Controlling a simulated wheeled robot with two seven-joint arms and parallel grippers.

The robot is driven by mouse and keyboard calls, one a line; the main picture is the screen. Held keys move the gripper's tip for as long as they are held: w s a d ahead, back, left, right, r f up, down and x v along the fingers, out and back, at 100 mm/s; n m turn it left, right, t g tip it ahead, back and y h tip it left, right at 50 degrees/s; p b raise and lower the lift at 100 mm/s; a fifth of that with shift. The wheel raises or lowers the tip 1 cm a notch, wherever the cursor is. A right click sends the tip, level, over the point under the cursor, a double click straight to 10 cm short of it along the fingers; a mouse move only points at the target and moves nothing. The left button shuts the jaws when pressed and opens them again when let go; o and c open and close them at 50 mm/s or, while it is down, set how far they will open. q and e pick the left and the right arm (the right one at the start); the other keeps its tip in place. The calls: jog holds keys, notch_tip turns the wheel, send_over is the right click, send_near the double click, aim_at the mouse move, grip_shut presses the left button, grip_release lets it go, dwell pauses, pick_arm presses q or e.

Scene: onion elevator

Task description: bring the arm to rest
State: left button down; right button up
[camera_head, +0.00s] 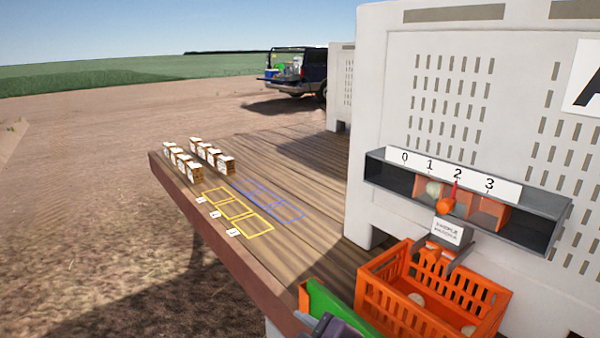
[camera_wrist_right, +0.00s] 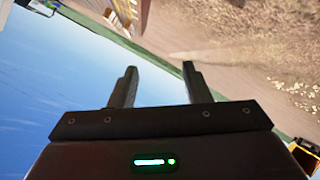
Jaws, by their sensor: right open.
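My right gripper (camera_wrist_right: 160,80) shows in the right wrist view with its two dark fingers spread apart and nothing between them. Behind the fingers lie sky on the left and brown ground on the upper right, so the gripper is clear of any surface I can see. In the head view a dark piece at the bottom edge may be part of my arm, but no fingers can be made out there. My left gripper is not in view.
An orange crate (camera_head: 388,314) with a few pale round things stands at the lower right, beside a green panel (camera_head: 332,308). A grey numbered shelf (camera_head: 542,233) is on the white wall. The wooden deck (camera_head: 310,165) holds small crates (camera_head: 186,168) and marked outlines.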

jog(key=s+d+f+m+g+h, duration=0.35)
jog(key=s+d+f+m, duration=0.3)
jog(key=d+f, duration=0.3)
jog(key=s+d+f+m+g+h, duration=0.3)
jog(key=s+d+f+m+g, duration=0.15)
jog(key=s+d+f, duration=0.4)
notch_tip(320, 180, down, 35)
jog(key=d+g+b, duration=0.1)
jog(key=d+b, duration=0.1)
jog(key=b, duration=0.4)
jog(key=s+d+f+b, duration=0.1)
jog(key=s+f+b, duration=0.1)
jog(key=s+f, duration=0.8)
jog(key=s+d+f+g+b, duration=0.1)
jog(key=s+d+f+b, duration=0.1)
jog(key=s+f, duration=0.8)
notch_tip(320, 180, down, 4)
jog(key=shift+d+f+m, duration=0.2)
jog(key=shift+d+m, duration=0.1)
jog(key=shift+h, duration=0.25)
